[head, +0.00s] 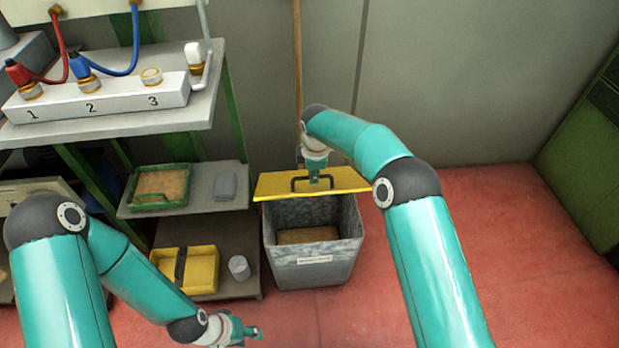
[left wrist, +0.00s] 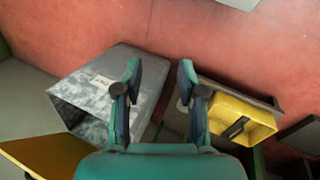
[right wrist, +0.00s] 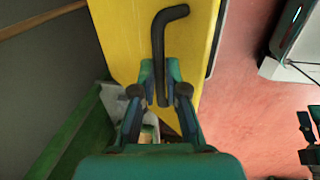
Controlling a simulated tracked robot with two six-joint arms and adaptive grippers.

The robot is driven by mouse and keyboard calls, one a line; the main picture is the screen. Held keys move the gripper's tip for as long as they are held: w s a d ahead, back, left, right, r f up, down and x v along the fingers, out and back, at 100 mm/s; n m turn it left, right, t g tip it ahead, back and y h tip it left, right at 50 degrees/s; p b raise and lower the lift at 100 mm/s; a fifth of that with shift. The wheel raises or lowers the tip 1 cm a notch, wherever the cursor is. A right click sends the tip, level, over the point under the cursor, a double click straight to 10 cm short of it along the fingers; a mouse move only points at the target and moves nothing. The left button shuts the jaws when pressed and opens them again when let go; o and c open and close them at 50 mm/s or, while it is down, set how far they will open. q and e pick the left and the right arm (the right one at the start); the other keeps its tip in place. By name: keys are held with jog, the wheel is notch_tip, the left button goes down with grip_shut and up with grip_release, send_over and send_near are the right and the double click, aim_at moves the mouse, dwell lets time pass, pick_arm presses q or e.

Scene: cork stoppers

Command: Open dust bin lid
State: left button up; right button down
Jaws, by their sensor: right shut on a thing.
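The grey dust bin (head: 312,272) stands on the red floor. Its mouth is uncovered toward me and brown material (head: 308,236) shows inside. The yellow lid (head: 347,179) is raised at the bin's back edge. My right gripper (head: 315,179) is shut on the lid's black handle (right wrist: 165,35); the handle passes between its fingers in the right wrist view (right wrist: 160,78). My left gripper (head: 254,333) is low in front of the bin, apart from it. In the left wrist view it is open and empty (left wrist: 159,72), with the bin (left wrist: 135,85) to its left.
A shelf unit (head: 228,188) stands left of the bin, with a green tray (head: 133,204), a yellow box (head: 203,286) and a grey cup (head: 239,267). A wooden pole (head: 297,60) leans on the wall behind. The floor right of the bin is clear.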

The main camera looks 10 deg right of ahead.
pick_arm(q)
jog(key=shift+r+p, duration=0.3)
jog(key=shift+r, duration=0.25)
